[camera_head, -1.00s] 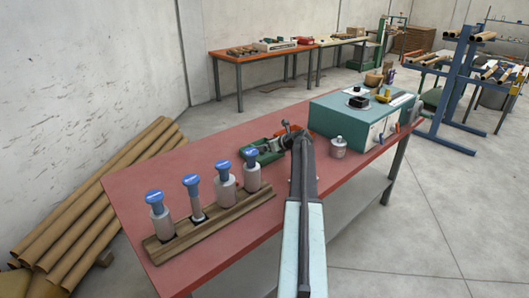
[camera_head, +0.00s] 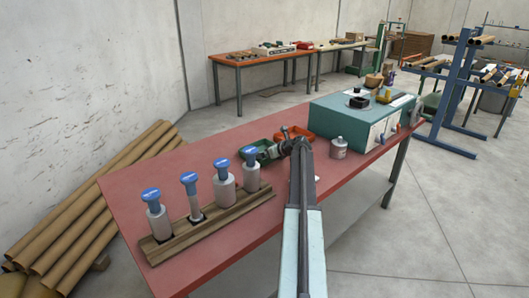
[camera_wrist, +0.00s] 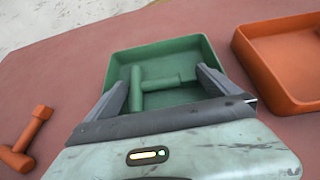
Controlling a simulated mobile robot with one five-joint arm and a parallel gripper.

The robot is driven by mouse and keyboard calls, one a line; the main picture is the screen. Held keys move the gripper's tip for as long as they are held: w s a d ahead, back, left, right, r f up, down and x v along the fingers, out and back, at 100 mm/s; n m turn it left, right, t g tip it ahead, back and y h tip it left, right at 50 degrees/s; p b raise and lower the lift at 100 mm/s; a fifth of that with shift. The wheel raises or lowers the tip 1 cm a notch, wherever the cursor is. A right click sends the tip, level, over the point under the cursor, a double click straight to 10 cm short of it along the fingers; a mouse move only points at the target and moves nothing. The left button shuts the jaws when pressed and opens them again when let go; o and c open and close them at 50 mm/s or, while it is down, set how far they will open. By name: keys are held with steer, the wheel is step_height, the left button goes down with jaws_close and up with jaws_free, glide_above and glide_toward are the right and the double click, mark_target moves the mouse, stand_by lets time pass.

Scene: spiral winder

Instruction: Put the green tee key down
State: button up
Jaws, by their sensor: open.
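The green tee key (camera_wrist: 150,84) lies inside the green tray (camera_wrist: 152,50) in the wrist view, its bar and stem flat on the tray floor. My gripper (camera_wrist: 163,82) is open, with one finger on each side of the key and apart from it at the far ends. In the head view my gripper (camera_head: 270,153) is at the green tray (camera_head: 262,147), and my arm hides part of it; the key cannot be made out there.
An orange tray (camera_wrist: 272,75) stands right of the green one. An orange tee key (camera_wrist: 28,138) lies on the red table at left. A wooden rack (camera_head: 215,222) holds several blue-topped cylinders. A teal machine box (camera_head: 350,120) and a grey jar (camera_head: 338,148) stand at right.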

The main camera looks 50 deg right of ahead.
steer(key=p+v, duration=0.5)
steer(key=v, duration=0.6)
steer(key=shift+a+r, duration=0.1)
steer(key=shift+r, duration=0.05)
steer(key=shift+s, duration=0.3)
